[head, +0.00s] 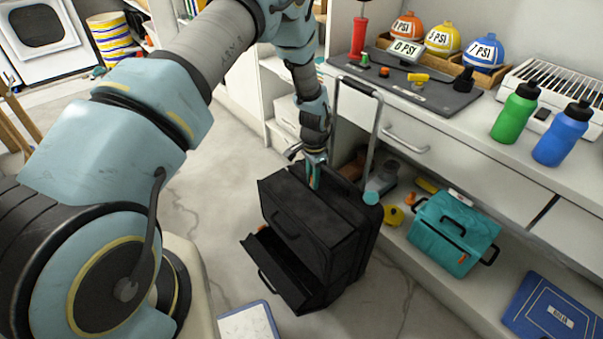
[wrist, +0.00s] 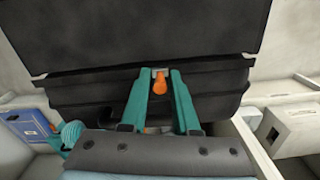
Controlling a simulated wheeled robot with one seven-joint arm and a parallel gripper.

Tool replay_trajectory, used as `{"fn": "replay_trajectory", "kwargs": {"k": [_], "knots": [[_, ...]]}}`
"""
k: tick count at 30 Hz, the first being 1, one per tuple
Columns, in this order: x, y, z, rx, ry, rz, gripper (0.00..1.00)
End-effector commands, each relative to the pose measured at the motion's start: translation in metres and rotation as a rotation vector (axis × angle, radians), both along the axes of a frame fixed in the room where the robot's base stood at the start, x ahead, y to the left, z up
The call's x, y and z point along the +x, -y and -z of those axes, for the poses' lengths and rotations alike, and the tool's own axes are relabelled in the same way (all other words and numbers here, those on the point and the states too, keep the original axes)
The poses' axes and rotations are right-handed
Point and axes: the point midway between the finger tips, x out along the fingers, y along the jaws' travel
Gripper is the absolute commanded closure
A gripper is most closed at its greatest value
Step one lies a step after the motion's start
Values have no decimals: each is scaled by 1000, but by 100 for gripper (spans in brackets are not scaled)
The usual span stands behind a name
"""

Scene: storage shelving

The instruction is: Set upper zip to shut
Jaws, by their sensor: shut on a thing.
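A black suitcase (head: 345,225) stands on the floor in front of the shelving, with its pull handle (head: 372,125) raised. Its upper front pocket (head: 290,215) leans out a little at the top; how far its zip is open I cannot tell. Its lower front pocket (head: 278,272) hangs open. My gripper (head: 314,174) is at the top of the suitcase. In the wrist view, the teal fingers of my gripper (wrist: 161,75) are shut on an orange zip pull (wrist: 159,84) at the edge of the black fabric (wrist: 90,85). The fingers hide part of the zip line.
A counter (head: 440,135) with drawers and an open lower shelf runs along the right. A teal bag (head: 447,238) and a blue folder (head: 552,308) lie on that shelf. A blue-edged board (head: 248,322) lies near the suitcase. The floor (head: 215,195) left of it is clear.

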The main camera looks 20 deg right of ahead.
Motion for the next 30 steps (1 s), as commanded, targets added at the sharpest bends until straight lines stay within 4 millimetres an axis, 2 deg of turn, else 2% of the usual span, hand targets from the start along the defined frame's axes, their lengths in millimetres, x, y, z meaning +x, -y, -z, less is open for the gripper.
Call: {"fn": "replay_trajectory", "kwargs": {"k": [9,15,21,30], "knots": [[-96,29,-1,3,-1,9,100],[-140,42,0,2,0,6,100],[-166,49,0,2,0,3,100],[-176,53,0,1,-2,2,100]]}}
